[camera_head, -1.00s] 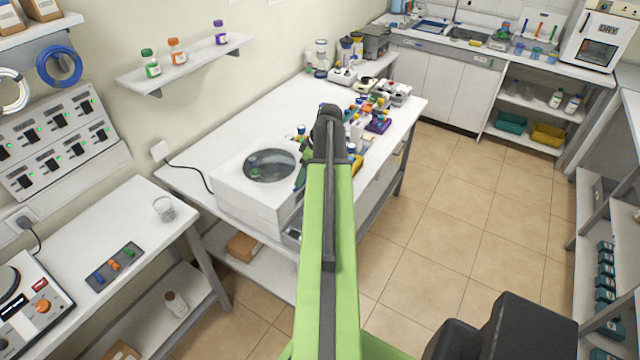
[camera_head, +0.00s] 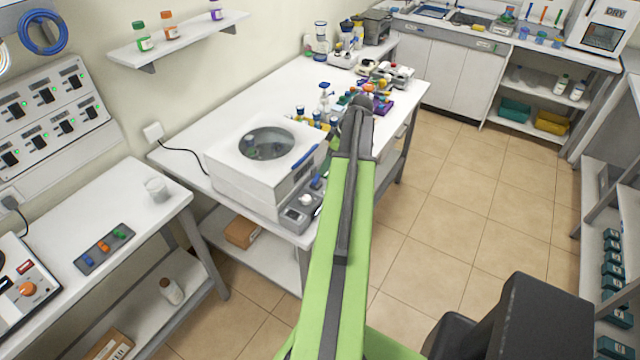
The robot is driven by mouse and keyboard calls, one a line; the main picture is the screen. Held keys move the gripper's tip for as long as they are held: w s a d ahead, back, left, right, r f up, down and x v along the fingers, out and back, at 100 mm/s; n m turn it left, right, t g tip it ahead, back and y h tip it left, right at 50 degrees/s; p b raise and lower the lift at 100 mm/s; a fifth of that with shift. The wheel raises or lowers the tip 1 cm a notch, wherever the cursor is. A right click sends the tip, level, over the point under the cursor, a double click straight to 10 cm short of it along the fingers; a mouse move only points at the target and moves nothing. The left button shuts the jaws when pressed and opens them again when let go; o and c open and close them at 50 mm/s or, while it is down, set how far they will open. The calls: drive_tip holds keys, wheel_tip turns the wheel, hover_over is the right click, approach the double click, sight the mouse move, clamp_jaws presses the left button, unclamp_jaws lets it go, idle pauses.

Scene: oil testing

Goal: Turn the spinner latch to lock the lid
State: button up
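A white box-shaped machine (camera_head: 235,180) stands at the near end of the long white bench. Its flat white lid (camera_head: 228,145) looks closed and has a round dark window (camera_head: 266,143). A blue bar (camera_head: 305,158) sits slanted at the right front edge of the lid; it may be the spinner latch, but it is too small to be sure. My green and black arm reaches up the middle of the view, just right of the machine. My gripper is hidden behind the arm, so its contact with the latch cannot be seen.
A small grey device with a white knob (camera_head: 300,212) stands at the machine's front right corner. Several bottles and coloured parts crowd the bench behind my arm. A side table (camera_head: 75,222) with a beaker (camera_head: 157,188) is at left. The tiled floor (camera_head: 450,210) at right is clear.

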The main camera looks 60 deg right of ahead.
sight(317, 178)
drive_tip(key=b+x, duration=0.6)
drive_tip(key=x, duration=0.2)
drive_tip(key=shift+s+f, duration=0.1)
drive_tip(key=shift+w+f+b, duration=0.25)
drive_tip(key=shift+f+b, duration=0.05)
drive_tip(key=shift+r, duration=0.1)
drive_tip(key=c, duration=1.3)
drive_tip(key=shift+s+a+m+h, duration=0.1)
drive_tip(key=shift+m+h, duration=0.1)
drive_tip(key=shift+m, duration=0.25)
drive_tip(key=shift+a+m+h, duration=0.15)
drive_tip(key=shift+m+h, duration=0.05)
drive_tip(key=shift+m, duration=0.25)
drive_tip(key=shift+c, duration=0.3)
drive_tip(key=shift+d+m, duration=0.1)
drive_tip(key=shift+m, duration=0.5)
